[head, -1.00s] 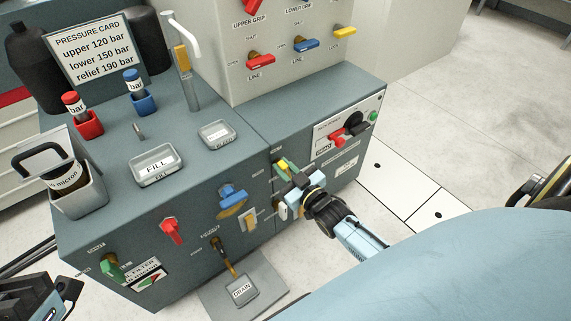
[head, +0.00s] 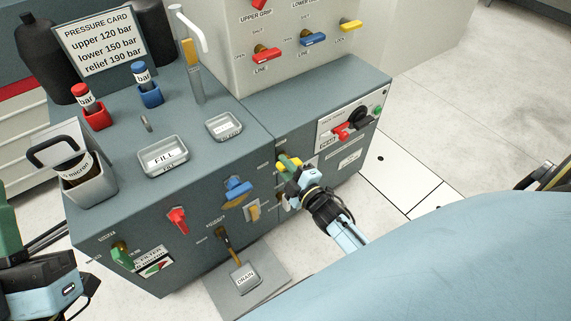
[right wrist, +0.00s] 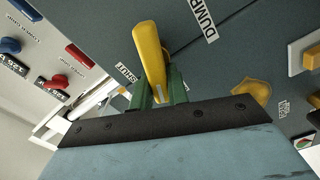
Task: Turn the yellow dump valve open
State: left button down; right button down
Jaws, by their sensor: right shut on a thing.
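The yellow dump valve handle (right wrist: 150,60) stands between the green fingers of my right gripper (right wrist: 158,90) in the right wrist view. The "DUMP" label (right wrist: 203,20) and the "SHUT" label (right wrist: 126,73) are beside it. In the head view my right gripper (head: 290,166) is at the front face of the blue-grey cabinet, shut on the handle (head: 284,160), which is mostly hidden. My left gripper is at the lower left edge of the head view, where part of my left arm (head: 45,290) shows; its fingertips cannot be made out clearly.
A blue lever (head: 238,188) and a red lever (head: 178,219) are on the same front face. A green lever (head: 122,256) is further left. A drain tray (head: 245,277) stands on the floor plate below. Red and black switches (head: 350,130) are right of the dump valve.

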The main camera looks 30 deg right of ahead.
jog(key=n, duration=0.2)
jog(key=f+n+b, duration=0.1)
jog(key=n, duration=0.1)
jog(key=shift+a, duration=0.1)
pick_arm(q)
jog(key=shift+s+a+r+t, duration=0.15)
jog(key=shift+s+r+t, duration=0.05)
jog(key=shift+s+t, duration=0.55)
pick_arm(e)
jog(key=shift+n, duration=0.3)
pick_arm(q)
jog(key=shift+r, duration=0.2)
pick_arm(e)
jog(key=c, duration=1.4)
grip_release()
jog(key=shift+o, duration=0.2)
jog(key=shift+r, duration=0.1)
